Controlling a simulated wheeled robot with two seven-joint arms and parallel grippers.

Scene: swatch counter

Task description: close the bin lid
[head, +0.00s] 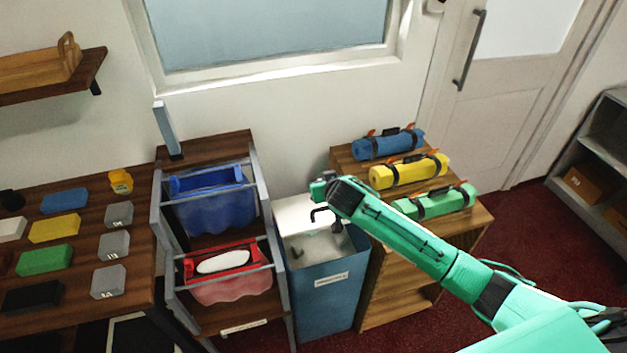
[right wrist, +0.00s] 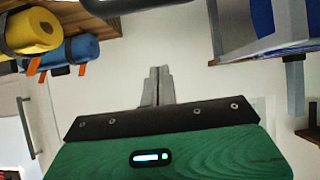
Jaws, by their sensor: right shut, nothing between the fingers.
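The blue bin (head: 325,300) stands on the floor between the slatted rack and the wooden shelf, with a white label on its front. Its top looks open, with a pale grey inside showing. A pale panel (head: 292,212) that looks like the raised lid stands at the back of the bin, partly hidden by my right arm. My right gripper (head: 320,191) is above the back of the bin, near this panel; contact cannot be told. In the right wrist view its fingers (right wrist: 157,85) are together and empty. My left gripper is not in view.
A rack with a blue basket (head: 213,205) and a red basket (head: 232,284) stands close on the bin's left. A wooden shelf with blue, yellow and green rolls (head: 440,203) stands close on its right, below my right forearm. A wall and window are behind.

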